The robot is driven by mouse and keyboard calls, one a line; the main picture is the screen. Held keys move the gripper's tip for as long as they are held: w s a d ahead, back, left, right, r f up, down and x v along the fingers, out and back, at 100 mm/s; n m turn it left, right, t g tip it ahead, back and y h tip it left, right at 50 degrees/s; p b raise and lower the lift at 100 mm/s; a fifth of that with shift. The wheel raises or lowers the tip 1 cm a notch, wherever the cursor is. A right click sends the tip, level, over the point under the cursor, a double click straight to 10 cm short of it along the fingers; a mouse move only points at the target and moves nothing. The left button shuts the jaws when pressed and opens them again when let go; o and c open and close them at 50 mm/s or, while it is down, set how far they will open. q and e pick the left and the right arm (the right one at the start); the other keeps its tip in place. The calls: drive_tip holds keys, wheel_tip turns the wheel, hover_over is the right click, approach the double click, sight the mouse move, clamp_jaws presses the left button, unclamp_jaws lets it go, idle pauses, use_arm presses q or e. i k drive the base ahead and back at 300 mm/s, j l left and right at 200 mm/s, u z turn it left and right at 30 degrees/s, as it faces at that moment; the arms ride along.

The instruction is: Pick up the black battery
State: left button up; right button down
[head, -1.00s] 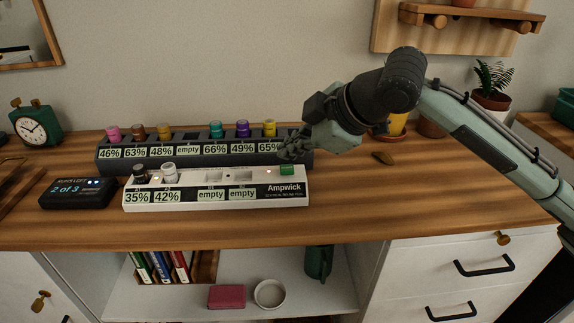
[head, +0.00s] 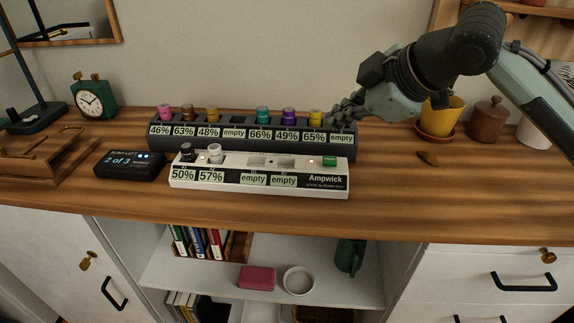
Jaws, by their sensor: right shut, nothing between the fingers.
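The black battery (head: 187,153) stands upright in the leftmost slot of the white Ampwick charger (head: 225,184), above a label reading 50%. A white battery (head: 214,154) stands beside it above 57%, and two slots to the right are labelled empty. My right gripper (head: 338,118) is shut and empty at the right end of the dark rack, to the right of the yellow battery and well away from the black battery. My left gripper is out of view.
The dark rack (head: 345,153) behind the charger holds several coloured batteries. A small black display (head: 129,164) reads "2 of 3". A green clock (head: 93,98) and wooden tray (head: 50,165) are at left, pots (head: 440,117) at right. The front desk strip is clear.

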sight(188, 152)
drive_tip(key=k+l, duration=0.75)
drive_tip(key=l, duration=0.2)
